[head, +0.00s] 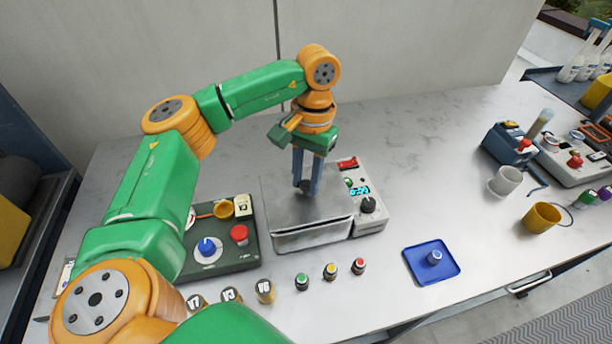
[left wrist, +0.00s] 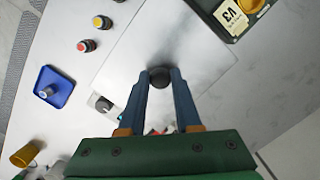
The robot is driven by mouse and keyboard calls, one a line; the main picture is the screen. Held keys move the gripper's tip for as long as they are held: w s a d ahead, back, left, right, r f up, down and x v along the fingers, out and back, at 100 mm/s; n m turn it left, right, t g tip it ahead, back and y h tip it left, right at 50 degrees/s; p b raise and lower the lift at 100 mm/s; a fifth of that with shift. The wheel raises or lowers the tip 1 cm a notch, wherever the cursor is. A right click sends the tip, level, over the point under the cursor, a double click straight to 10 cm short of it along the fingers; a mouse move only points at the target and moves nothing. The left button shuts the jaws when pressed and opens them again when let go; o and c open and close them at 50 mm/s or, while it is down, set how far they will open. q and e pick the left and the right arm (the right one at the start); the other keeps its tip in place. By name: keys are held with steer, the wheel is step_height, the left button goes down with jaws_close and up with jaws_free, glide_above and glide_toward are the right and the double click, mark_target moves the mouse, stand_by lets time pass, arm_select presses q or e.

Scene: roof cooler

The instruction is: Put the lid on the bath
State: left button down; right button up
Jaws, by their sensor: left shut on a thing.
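The lid (head: 285,208) is a flat grey metal plate with a dark round knob (left wrist: 160,77) at its middle. My left gripper (head: 305,186) points down from above and is shut on that knob, with a finger on each side. The lid lies over the bath (head: 312,238), a metal box with a light control panel at its right, and covers its opening in the head view. I cannot tell whether the lid rests on the rim or hangs slightly above it. The lid also fills the middle of the left wrist view (left wrist: 150,45). My right gripper is not in view.
A dark panel (head: 245,262) with knobs stands left of the bath. Several small caps, including a green one (head: 302,281), stand in front. A blue tray (head: 415,256) holds a small cylinder. Mugs, including a yellow one (head: 541,218), stand at right. The counter behind the bath is clear.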

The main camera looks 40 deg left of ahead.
arm_select(q)
steer(key=shift+f, duration=0.35)
steer(key=c, duration=0.6)
jaws_free()
step_height(320, 180, up, 13)
steer(key=w+p, duration=0.1)
steer(key=p, duration=0.3)
steer(key=shift+w, duration=0.4)
steer(key=shift+a, duration=0.1)
